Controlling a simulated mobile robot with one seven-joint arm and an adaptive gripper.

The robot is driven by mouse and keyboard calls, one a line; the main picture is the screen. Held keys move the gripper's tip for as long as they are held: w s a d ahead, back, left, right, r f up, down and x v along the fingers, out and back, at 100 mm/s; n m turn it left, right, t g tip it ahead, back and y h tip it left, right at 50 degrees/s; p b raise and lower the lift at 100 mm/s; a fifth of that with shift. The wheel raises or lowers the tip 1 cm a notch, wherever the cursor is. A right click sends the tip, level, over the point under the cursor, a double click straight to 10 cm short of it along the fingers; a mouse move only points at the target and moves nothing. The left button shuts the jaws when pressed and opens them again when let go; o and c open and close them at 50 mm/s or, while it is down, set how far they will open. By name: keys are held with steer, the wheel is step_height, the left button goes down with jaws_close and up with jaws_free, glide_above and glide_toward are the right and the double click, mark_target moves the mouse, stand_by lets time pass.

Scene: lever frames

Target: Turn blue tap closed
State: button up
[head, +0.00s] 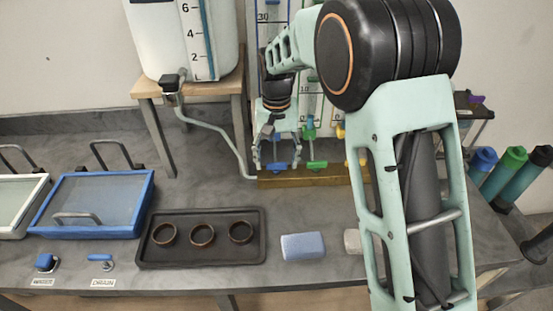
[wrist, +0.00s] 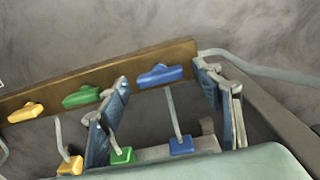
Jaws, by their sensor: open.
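The blue tap (wrist: 160,76) sits on a wooden rail, its handle lying roughly along the rail. It also shows in the head view (head: 277,166), low between my fingers. My gripper (wrist: 164,80) is open, with one finger on each side of the blue tap and visible gaps to it. In the head view my gripper (head: 276,155) points down over the rail. A second blue piece (wrist: 181,145) stands on a thin tube behind the rail. Whether the fingers touch the tap is not visible; they look apart from it.
Green (wrist: 82,95) and yellow (wrist: 27,112) taps share the wooden rail (head: 300,180), the green one close beside one finger. A hose (head: 225,137) runs from the tank (head: 185,40) to the rail. A tray (head: 200,255) and blue sponge (head: 303,246) lie nearer.

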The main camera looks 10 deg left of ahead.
mark_target(276, 163)
step_height(276, 163, up, 12)
stand_by(0.5)
